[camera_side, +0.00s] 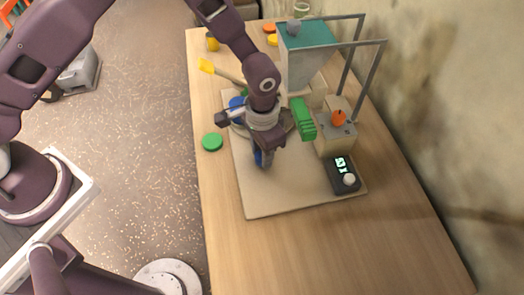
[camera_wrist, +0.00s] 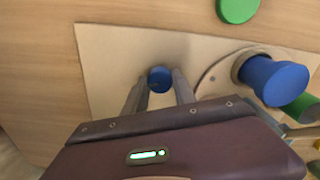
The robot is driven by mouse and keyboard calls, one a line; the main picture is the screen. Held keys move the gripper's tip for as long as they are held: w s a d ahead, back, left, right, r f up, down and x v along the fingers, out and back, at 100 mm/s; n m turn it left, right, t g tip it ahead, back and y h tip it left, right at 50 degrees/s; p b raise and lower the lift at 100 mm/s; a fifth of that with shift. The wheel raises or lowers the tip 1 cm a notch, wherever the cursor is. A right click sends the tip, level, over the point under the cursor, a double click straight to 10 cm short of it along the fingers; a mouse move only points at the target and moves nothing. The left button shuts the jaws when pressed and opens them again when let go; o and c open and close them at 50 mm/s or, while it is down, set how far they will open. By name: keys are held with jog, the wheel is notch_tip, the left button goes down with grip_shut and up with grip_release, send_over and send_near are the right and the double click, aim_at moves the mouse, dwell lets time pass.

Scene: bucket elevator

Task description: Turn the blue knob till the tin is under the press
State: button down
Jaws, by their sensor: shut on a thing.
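The blue knob (camera_wrist: 160,79) sits on the pale board (camera_wrist: 110,70) between my fingertips, and my gripper (camera_wrist: 158,84) is shut on it. In the side view my gripper (camera_side: 262,150) points down at the knob (camera_side: 258,158), which is partly hidden by the fingers. A blue cylinder (camera_wrist: 270,80), which looks like the tin, stands on the round turntable (camera_wrist: 215,78) beside the knob. In the side view this cylinder (camera_side: 236,103) shows left of my wrist. I cannot tell for sure which part is the press; a green block (camera_side: 303,118) stands right of my wrist.
A teal-topped hopper (camera_side: 305,35) with grey posts stands at the back. A green disc (camera_side: 212,142) lies left of the board. The front of the table (camera_side: 320,245) is clear.

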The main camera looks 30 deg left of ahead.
jog(key=shift+m, duration=1.7)
jog(key=c, duration=1)
grip_release()
jog(key=shift+r, duration=0.15)
notch_tip(320, 180, up, 7)
jog(key=shift+f, duration=0.1)
